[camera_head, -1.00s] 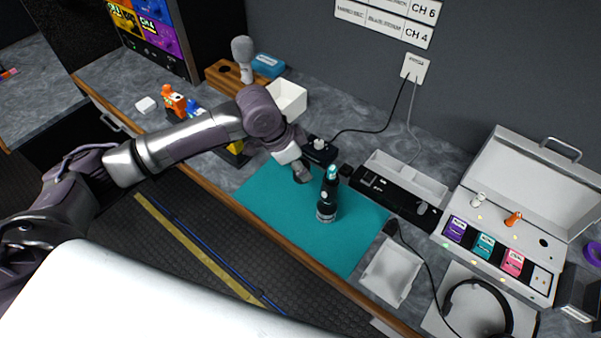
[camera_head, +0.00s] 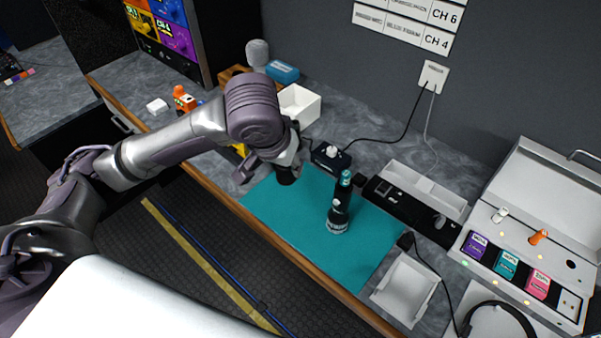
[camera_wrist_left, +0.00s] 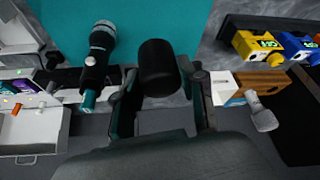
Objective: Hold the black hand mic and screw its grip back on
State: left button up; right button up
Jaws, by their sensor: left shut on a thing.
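The black hand mic (camera_head: 340,208) is on the teal mat (camera_head: 300,222), with its grille end at the lower side and a teal tip at the upper end. In the left wrist view the mic (camera_wrist_left: 95,70) shows a silver grille, black body and teal tip. I cannot tell for certain whether it stands or lies. My left gripper (camera_head: 272,172) is shut on a black cylinder, the grip (camera_head: 287,174), held left of the mic and apart from it. In the left wrist view the grip (camera_wrist_left: 159,66) sits between the fingers. My right gripper is out of view.
A black switch box (camera_head: 330,157), a white open box (camera_head: 299,105) and a black console (camera_head: 405,203) stand behind the mat. A white tray (camera_head: 405,288) and an open case (camera_head: 530,240) are at right. The mat's front is clear.

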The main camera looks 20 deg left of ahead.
aim_at(338, 217)
jog(key=j+z, duration=0.1)
jog(key=j, duration=0.3)
jog(key=k+j+z, duration=0.15)
jog(key=j, duration=0.3)
jog(key=j+z, duration=0.1)
jog(key=j, duration=0.3)
jog(key=k+j+z, duration=0.15)
jog(key=j, duration=0.25)
jog(key=k+j+z, duration=0.1)
jog(key=j, duration=0.3)
jog(key=k+j+z, duration=0.15)
jog(key=j, duration=0.2)
jog(key=k, duration=0.05)
